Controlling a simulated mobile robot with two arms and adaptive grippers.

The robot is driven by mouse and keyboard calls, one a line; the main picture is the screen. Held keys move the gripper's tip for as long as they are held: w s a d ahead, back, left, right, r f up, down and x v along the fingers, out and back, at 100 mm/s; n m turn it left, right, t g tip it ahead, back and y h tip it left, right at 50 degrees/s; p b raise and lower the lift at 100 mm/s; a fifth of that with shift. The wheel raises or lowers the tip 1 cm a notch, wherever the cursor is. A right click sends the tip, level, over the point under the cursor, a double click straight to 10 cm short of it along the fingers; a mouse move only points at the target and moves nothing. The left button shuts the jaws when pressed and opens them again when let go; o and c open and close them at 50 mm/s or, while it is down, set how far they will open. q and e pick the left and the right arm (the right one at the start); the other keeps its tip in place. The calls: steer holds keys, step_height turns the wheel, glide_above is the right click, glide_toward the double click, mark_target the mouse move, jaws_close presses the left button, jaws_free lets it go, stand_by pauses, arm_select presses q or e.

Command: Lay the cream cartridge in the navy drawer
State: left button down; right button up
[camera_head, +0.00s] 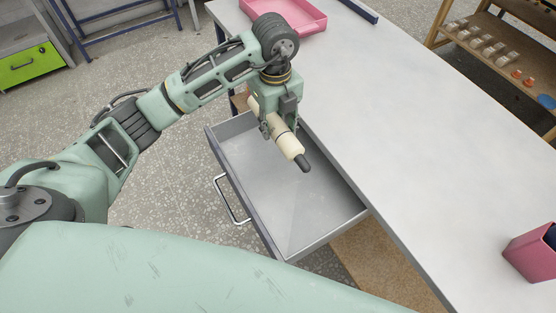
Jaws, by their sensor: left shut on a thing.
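The cream cartridge (286,138) is a pale cylinder with a dark tip at its lower right end. My left gripper (279,124) is shut on it around its middle and holds it tilted over the drawer, near the drawer's far right side. The navy drawer (262,238) is pulled out from under the table. Its grey inside is empty where it shows, and its metal handle (231,200) faces left. The drawer's far corner is partly hidden behind my gripper. My right gripper is not in view.
The grey tabletop (400,130) to the right is mostly clear. A pink tray (300,17) stands at its far end and a pink and navy box (532,252) at its right edge. A wooden shelf (500,55) with small items stands at the upper right.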

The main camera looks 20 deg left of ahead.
arm_select(q)
glide_above(277, 154)
step_height(277, 154, down, 6)
steer(key=shift+s+r+p, duration=0.1)
steer(key=shift+p, duration=0.2)
step_height(277, 154, down, 4)
steer(key=shift+r, duration=0.15)
steer(key=c, duration=1.2)
jaws_free()
steer(key=shift+o, duration=0.2)
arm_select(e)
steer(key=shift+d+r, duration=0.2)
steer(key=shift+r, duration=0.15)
arm_select(q)
steer(key=shift+r, duration=0.15)
step_height(277, 154, up, 12)
steer(key=shift+f+b, duration=0.1)
steer(key=shift+b, duration=0.4)
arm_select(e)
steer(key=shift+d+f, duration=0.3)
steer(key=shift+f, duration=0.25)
